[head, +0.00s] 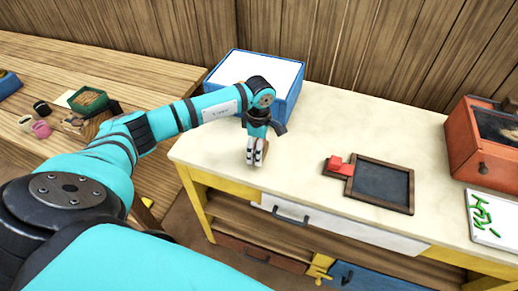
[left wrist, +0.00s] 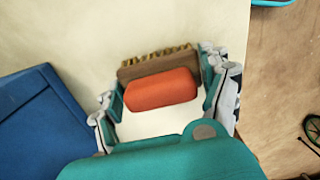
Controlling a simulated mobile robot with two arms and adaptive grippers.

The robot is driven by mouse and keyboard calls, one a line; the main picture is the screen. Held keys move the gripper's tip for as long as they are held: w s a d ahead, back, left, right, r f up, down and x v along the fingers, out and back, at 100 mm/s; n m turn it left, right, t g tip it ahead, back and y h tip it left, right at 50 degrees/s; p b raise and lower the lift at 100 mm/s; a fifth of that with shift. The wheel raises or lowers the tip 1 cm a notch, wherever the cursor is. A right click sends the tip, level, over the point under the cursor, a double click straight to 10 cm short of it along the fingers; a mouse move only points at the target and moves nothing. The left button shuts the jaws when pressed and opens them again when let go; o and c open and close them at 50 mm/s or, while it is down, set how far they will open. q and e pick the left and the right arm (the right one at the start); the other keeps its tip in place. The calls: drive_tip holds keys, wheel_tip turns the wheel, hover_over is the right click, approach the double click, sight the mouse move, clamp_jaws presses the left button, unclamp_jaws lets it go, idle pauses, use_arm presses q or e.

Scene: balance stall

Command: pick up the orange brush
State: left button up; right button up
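The orange brush (left wrist: 162,90) shows in the left wrist view, with an orange grip and a brown block with tan bristles on its far side. It is between the two fingers of my left gripper (left wrist: 165,92), which stand apart at its two ends. I see narrow gaps beside the orange grip and no clear clamping. In the head view my left gripper (head: 255,152) points down close over the cream tabletop (head: 300,170), near its left front edge. Only a small brown part of the brush (head: 265,150) shows there, mostly hidden behind the fingers. My right gripper is out of view.
A blue box (head: 287,108) with a white inside stands just behind my left gripper. A framed slate (head: 382,184) with a red block (head: 338,165) lies right of it. An orange-red box (head: 478,150) and a white tray (head: 500,212) are far right.

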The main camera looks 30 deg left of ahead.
use_arm(q)
drive_tip(key=c, duration=0.7)
drive_tip(key=shift+r, duration=0.15)
drive_tip(key=shift+r, duration=0.25)
drive_tip(key=r+b, duration=0.2)
drive_tip(key=shift+s+d+r, duration=0.2)
drive_tip(key=shift+s+r, duration=0.1)
drive_tip(key=shift+s, duration=0.1)
drive_tip(key=s+d+b, duration=0.1)
drive_tip(key=s+d, duration=0.1)
drive_tip(key=s, duration=0.2)
drive_tip(key=s+d+r+b, duration=0.1)
drive_tip(key=s+d, duration=0.1)
drive_tip(key=s, duration=0.3)
drive_tip(key=s+d+b, duration=0.1)
drive_tip(key=s+d, duration=0.1)
drive_tip(key=s, duration=0.2)
drive_tip(key=shift+s+d+r+b, duration=0.25)
drive_tip(key=shift+d+r+b, duration=0.1)
drive_tip(key=shift+d+b, duration=0.05)
